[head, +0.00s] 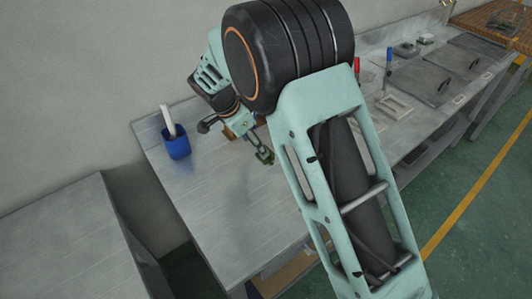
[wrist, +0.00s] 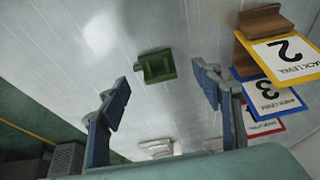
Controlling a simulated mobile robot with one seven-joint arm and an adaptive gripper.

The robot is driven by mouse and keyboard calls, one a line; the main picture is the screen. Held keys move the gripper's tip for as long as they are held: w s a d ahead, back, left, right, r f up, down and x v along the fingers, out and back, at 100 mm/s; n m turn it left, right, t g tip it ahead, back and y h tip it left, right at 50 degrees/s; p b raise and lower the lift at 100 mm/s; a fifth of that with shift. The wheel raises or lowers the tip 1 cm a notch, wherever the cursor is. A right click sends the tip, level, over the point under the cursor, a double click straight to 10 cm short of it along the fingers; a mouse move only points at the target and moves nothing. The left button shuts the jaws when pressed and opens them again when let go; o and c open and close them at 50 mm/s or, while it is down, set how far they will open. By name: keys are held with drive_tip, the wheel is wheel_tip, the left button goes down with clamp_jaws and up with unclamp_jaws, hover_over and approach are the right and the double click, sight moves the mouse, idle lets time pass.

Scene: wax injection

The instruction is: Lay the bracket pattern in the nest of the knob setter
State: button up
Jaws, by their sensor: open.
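A small green bracket pattern (wrist: 157,66) lies on the pale bench top in the wrist view, just beyond the fingertips and roughly midway between them. My gripper (wrist: 162,84) is open and empty, its blue-grey fingers apart on either side of the line to the bracket. In the head view my gripper (head: 257,147) is low over the bench, and a green piece (head: 265,156) shows at its tip. I cannot make out the knob setter or its nest for certain; my arm covers much of the bench.
Rack level cards numbered 2 (wrist: 288,53) and 3 (wrist: 268,98) stand close right of my fingers. A blue cup (head: 177,145) is on the bench's left. A pale frame (head: 394,107) and dark plates (head: 432,78) lie at right. The bench's front left is clear.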

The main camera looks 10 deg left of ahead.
drive_tip(key=p+x, duration=0.1)
drive_tip(key=x, duration=0.4)
drive_tip(key=shift+d+f, duration=0.25)
drive_tip(key=shift+f, duration=0.05)
drive_tip(key=shift+s, duration=0.1)
drive_tip(key=c, duration=1.2)
drive_tip(key=shift+o, duration=0.2)
drive_tip(key=shift+r, duration=0.1)
